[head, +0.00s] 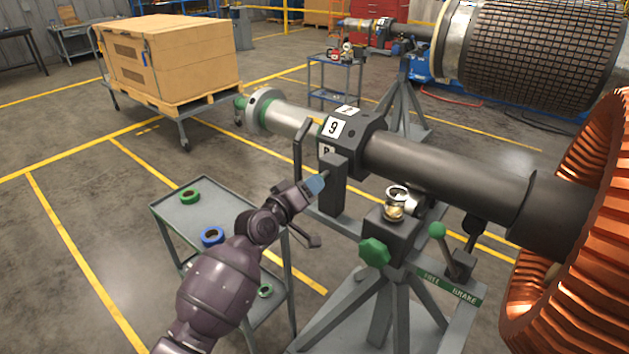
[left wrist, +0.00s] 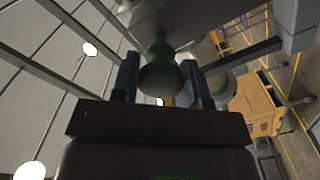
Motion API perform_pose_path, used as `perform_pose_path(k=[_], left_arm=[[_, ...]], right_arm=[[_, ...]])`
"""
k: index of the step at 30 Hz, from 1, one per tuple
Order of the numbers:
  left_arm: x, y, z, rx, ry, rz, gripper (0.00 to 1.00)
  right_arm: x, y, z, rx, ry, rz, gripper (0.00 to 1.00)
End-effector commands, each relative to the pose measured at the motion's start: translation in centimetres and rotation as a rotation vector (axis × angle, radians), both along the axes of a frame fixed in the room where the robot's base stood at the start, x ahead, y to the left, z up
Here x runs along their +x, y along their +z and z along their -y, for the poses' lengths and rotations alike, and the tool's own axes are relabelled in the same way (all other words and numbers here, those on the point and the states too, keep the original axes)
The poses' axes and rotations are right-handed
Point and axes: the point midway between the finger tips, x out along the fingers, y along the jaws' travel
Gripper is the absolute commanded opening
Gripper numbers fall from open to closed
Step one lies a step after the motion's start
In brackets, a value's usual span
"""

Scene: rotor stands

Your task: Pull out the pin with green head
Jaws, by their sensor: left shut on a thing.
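The pin's green head (left wrist: 160,74) shows in the left wrist view between the two fingers of my left gripper (head: 316,184). The gripper is shut on it. In the head view this gripper is at the near side of the dark bearing block (head: 335,185), below the label 9. The fingers hide the green head there. I cannot tell how far the pin sits in the block. My right gripper is not in view.
The stand also carries a green ball-ended lever (head: 437,230) and a green knob (head: 374,251). A grey cart (head: 178,217) with green and blue rings stands at the left. A copper rotor (head: 575,220) fills the right. A black handle (head: 300,150) rises near the gripper.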

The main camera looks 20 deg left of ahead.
Motion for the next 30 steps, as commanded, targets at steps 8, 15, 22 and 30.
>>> perform_pose_path(k=[8,15,22,30], left_arm=[[-0.2,-0.2,-0.1,0.000,0.000,-0.003,0.00],[-0.2,-0.1,-0.1,0.000,-0.001,-0.002,0.67],[-0.3,-0.1,-0.1,0.000,-0.001,-0.002,0.67],[-2.9,-0.1,-1.1,0.001,0.000,-0.003,0.67]], right_arm=[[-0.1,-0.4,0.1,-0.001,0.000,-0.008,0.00],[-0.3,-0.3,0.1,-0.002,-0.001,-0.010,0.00],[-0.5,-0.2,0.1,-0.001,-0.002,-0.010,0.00],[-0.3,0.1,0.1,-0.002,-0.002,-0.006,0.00]])
